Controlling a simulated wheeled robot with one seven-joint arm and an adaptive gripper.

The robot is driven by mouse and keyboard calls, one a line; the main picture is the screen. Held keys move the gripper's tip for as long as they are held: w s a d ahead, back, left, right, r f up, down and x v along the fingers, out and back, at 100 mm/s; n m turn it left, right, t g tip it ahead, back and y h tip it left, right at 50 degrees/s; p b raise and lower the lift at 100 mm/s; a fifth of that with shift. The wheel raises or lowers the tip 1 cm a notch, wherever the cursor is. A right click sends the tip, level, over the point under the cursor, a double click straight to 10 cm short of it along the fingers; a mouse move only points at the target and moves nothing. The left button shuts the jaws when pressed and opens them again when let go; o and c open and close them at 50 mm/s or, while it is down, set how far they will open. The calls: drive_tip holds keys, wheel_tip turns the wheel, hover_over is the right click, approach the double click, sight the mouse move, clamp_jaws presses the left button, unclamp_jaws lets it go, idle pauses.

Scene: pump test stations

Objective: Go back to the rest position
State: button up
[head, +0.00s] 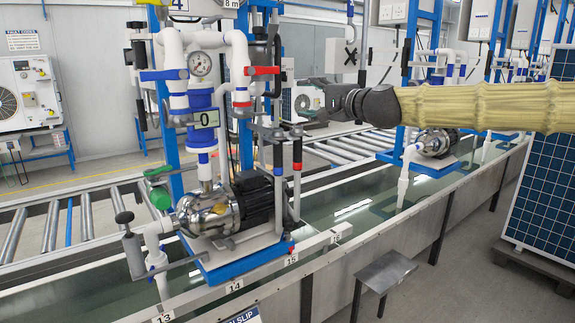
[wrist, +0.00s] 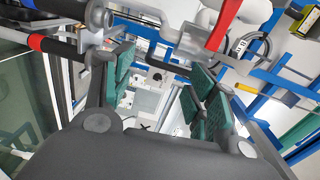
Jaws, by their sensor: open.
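My arm, in a tan ribbed sleeve, enters the head view from the right. My gripper (head: 314,98) is in front of the pump test station, just right of its red-handled valve (head: 262,71). In the wrist view my gripper (wrist: 160,78) is open, with green pads on both fingers and nothing between them. The station has white pipes, a round gauge (head: 200,64), a counter reading 0 (head: 207,119) and a silver and black pump (head: 215,212) on a blue-edged base. Whether the gripper touches any pipe or handle cannot be told.
A water trough (head: 355,212) runs below the stations. A solar panel (head: 545,165) stands at the right. A small grey stool (head: 385,272) stands on the floor.

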drive_tip(key=a+f+n+g+h+p, duration=0.1)
drive_tip(key=a+f+g, duration=0.15)
drive_tip(key=f, duration=1.25)
drive_tip(key=s+f+n+g+h+p, duration=0.15)
drive_tip(key=s+f, duration=0.35)
drive_tip(key=f, duration=0.7)
drive_tip(key=s+f+n+g+h+p, duration=0.15)
drive_tip(key=s+f, duration=0.25)
drive_tip(key=f, duration=0.7)
drive_tip(key=s+f+g+h+p, duration=0.15)
drive_tip(key=s+f, duration=0.35)
drive_tip(key=f, duration=0.7)
drive_tip(key=s+d+f+n+g+h+p, duration=0.15)
drive_tip(key=s+d+f, duration=0.25)
drive_tip(key=s+f, duration=0.55)
drive_tip(key=s+d+f+n+g+p, duration=0.1)
drive_tip(key=s+d+f+n+g, duration=0.15)
drive_tip(key=s+f, duration=0.7)
drive_tip(key=s+d+g+h, duration=0.1)
drive_tip(key=s+d, duration=0.3)
drive_tip(key=s, duration=0.3)
drive_tip(key=s+d+n+g+h+p, duration=0.1)
drive_tip(key=s+d, duration=0.3)
drive_tip(key=s, duration=0.4)
drive_tip(key=s+d+f+n+g+h+p, duration=0.1)
drive_tip(key=s+d, duration=0.3)
drive_tip(key=s, duration=0.4)
drive_tip(key=shift+d, duration=0.35)
